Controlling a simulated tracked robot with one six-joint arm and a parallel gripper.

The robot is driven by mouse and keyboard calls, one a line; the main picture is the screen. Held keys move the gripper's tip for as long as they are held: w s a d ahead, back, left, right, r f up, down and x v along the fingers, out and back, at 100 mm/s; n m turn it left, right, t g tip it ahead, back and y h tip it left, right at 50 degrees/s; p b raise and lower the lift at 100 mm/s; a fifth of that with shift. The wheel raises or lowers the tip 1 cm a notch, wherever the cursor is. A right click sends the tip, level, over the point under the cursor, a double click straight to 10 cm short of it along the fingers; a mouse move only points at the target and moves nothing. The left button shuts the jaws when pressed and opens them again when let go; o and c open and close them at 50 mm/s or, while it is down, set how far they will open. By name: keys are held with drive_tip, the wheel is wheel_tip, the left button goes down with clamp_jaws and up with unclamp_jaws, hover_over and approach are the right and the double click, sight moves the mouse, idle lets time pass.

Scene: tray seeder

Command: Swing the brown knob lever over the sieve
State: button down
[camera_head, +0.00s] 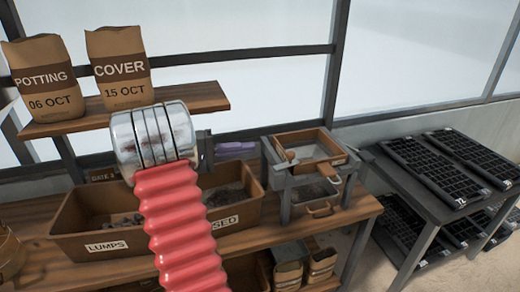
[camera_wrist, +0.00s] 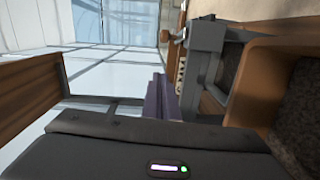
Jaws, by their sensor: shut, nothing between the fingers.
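The sieve (camera_head: 330,143) is a wooden-framed box with a pale inside, on a grey stand at the right end of the bench. A small brown knob (camera_head: 291,155) shows at its near left side; the lever's arm is too small to make out. In the wrist view a small brown piece, likely the knob (camera_wrist: 165,36), shows beside the grey stand. My gripper (camera_head: 252,147) has purple fingers, shut and empty, pointing right toward the sieve, left of the knob and apart from it in the picture. The fingers also show in the wrist view (camera_wrist: 157,85).
A brown bin labelled LUMPS (camera_head: 68,222) and a second bin (camera_head: 250,215) stand on the bench below my arm. A shelf (camera_head: 190,96) with POTTING (camera_head: 40,95) and COVER (camera_head: 118,88) bags is behind. Black seed trays (camera_head: 430,170) lie on a table at right.

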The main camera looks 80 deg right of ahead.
drive_tip(key=v, duration=0.4)
drive_tip(key=shift+d, duration=0.15)
idle(0.5)
drive_tip(key=w+a+n+t+y, duration=0.1)
drive_tip(key=w+a+n+t, duration=0.2)
drive_tip(key=a, duration=0.6)
drive_tip(key=w+a+n+t, duration=0.25)
drive_tip(key=a+t, duration=0.25)
drive_tip(key=a, duration=0.4)
drive_tip(key=w+a+n+t+y, duration=0.1)
drive_tip(key=w+a+t, duration=0.3)
drive_tip(key=a, duration=0.6)
drive_tip(key=a+f+n+t+y, duration=0.1)
drive_tip(key=a+n+t+y, duration=0.5)
drive_tip(key=a, duration=2)
drive_tip(key=t, duration=0.2)
drive_tip(key=shift+a+t, duration=0.25)
drive_tip(key=shift+t, duration=0.15)
drive_tip(key=shift+w+f, duration=0.1)
